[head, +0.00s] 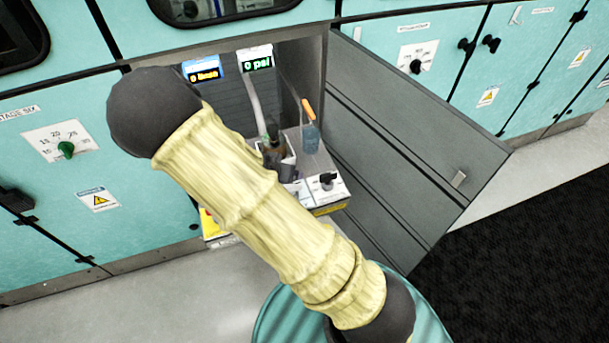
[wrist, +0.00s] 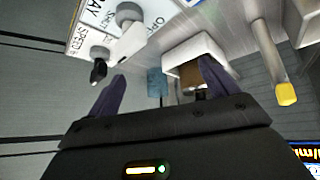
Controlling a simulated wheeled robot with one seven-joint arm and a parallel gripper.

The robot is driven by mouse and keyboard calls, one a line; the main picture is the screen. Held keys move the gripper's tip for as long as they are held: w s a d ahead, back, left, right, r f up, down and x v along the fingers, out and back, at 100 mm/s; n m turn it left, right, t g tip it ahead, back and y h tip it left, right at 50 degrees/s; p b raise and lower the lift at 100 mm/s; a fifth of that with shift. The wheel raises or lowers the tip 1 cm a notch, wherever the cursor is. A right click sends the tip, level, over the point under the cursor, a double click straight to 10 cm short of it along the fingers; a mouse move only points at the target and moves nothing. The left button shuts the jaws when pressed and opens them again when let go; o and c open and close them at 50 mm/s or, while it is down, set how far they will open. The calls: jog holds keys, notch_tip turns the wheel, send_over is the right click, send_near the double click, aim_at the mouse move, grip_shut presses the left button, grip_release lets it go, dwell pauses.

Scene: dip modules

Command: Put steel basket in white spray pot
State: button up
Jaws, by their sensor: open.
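A blue-grey basket (head: 310,138) with an orange handle stands inside the open cabinet, at the right. What looks like the same basket (wrist: 155,84) shows between my fingers in the wrist view, apart from both. A white pot (wrist: 194,48) is beside it, with a brown object in front of its opening, partly covered by my right-hand finger. In the head view the pot (head: 289,156) shows only in part. My gripper (wrist: 162,72) is open with nothing between its fingertips that I can see touching. In the head view my arm hides most of the gripper.
The cabinet door (head: 400,150) stands open at the right. Inside are a lbs display (head: 203,70), a psi display (head: 256,60) and a white control panel (head: 326,186) with a black knob. A yellow-tipped rod (wrist: 285,92) is at the right of the wrist view.

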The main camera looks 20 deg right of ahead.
jog(key=s+d+r+n+g+y, duration=0.2)
jog(key=s+r+n, duration=0.4)
jog(key=s+r, duration=0.8)
jog(key=g+y, duration=0.1)
jog(key=y, duration=0.1)
jog(key=shift+s+d+n+y, duration=0.3)
jog(key=shift+d, duration=0.05)
jog(key=shift+r, duration=0.15)
